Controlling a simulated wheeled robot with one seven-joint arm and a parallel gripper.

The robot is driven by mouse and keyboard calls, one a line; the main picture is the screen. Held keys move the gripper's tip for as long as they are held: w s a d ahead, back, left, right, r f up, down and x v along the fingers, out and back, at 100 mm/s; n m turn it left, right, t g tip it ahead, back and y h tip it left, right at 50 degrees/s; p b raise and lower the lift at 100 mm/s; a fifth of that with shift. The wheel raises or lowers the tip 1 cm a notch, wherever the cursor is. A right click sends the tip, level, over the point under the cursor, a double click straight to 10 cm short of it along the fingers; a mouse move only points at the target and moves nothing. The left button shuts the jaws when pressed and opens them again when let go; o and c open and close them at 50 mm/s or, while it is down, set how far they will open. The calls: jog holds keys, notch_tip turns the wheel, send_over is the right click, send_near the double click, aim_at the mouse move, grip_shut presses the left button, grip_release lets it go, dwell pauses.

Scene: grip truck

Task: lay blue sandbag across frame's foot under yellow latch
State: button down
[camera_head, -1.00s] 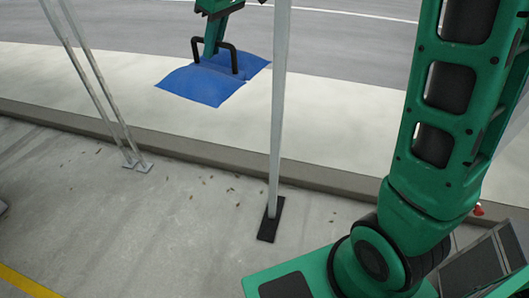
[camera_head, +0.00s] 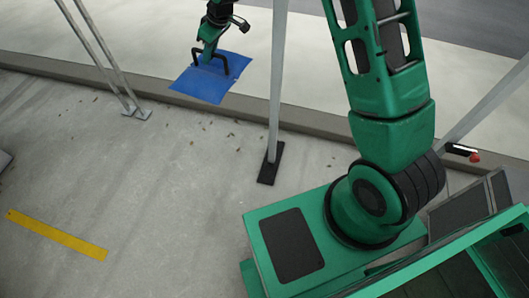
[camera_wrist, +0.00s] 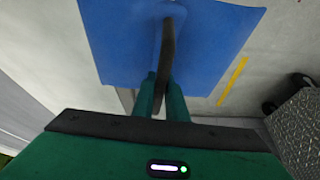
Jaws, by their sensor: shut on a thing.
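The blue sandbag (camera_head: 212,82) hangs in the air at the top of the head view, in front of the kerb. It looks flat and a little tilted, with black handles on top. My gripper (camera_head: 209,56) is shut on a handle. In the wrist view, the green fingers (camera_wrist: 161,88) close on the dark handle (camera_wrist: 168,45), with the blue sandbag (camera_wrist: 105,45) spread out beyond. A grey post stands on a black foot (camera_head: 270,165), right of the bag. Twin grey poles end in small metal feet (camera_head: 137,113) to the left. I see no yellow latch.
A raised kerb (camera_head: 330,119) runs across behind the posts. A yellow strip (camera_head: 57,235) lies on the concrete at lower left; the floor between it and the black foot is clear. A slanted grey pole (camera_head: 480,112) stands at right, near a small red-ended thing (camera_head: 473,156).

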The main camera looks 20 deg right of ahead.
jog(key=s+d+f, duration=0.1)
jog(key=s+f, duration=0.1)
jog(key=f, duration=1.3)
jog(key=s+f, duration=0.3)
jog(key=f, duration=1.3)
jog(key=s+d+f+n, duration=0.1)
jog(key=s+d+f, duration=0.2)
jog(key=s+f, duration=0.85)
jog(key=s+d+f+n, duration=0.1)
jog(key=s+d+f, duration=0.2)
jog(key=s+f, duration=0.85)
jog(key=w+d+f, duration=0.7)
jog(key=w+f, duration=0.4)
jog(key=f, duration=0.3)
jog(key=shift+d+y, duration=0.2)
jog(key=shift+y, duration=0.1)
jog(key=shift+f, duration=0.45)
jog(key=c, duration=1.8)
grip_release()
jog(key=shift+s, duration=0.2)
jog(key=shift+o, duration=0.2)
